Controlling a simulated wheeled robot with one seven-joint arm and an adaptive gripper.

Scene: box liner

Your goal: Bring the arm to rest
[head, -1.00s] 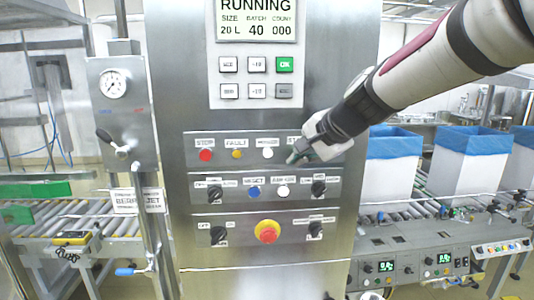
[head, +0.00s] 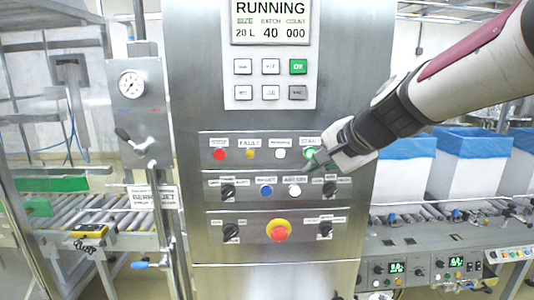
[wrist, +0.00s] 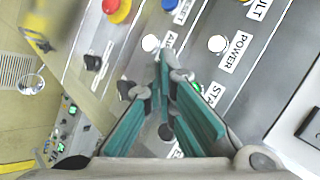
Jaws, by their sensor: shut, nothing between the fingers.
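My gripper (head: 314,164) is in front of the steel control panel (head: 350,80), just below the green START button (head: 310,153) in the head view. In the wrist view my gripper (wrist: 172,75) has its teal fingers together with nothing between them. The fingers partly cover the START label and the green button's area there. I cannot tell whether the fingertips touch the panel. The display (head: 271,22) reads RUNNING, 20 L, 40, 000.
A red emergency stop (head: 278,230) and several knobs and buttons cover the panel. Left stands a gauge post (head: 133,85) with a lever. Right are white boxes with blue liners (head: 470,165) on a roller conveyor (head: 440,212).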

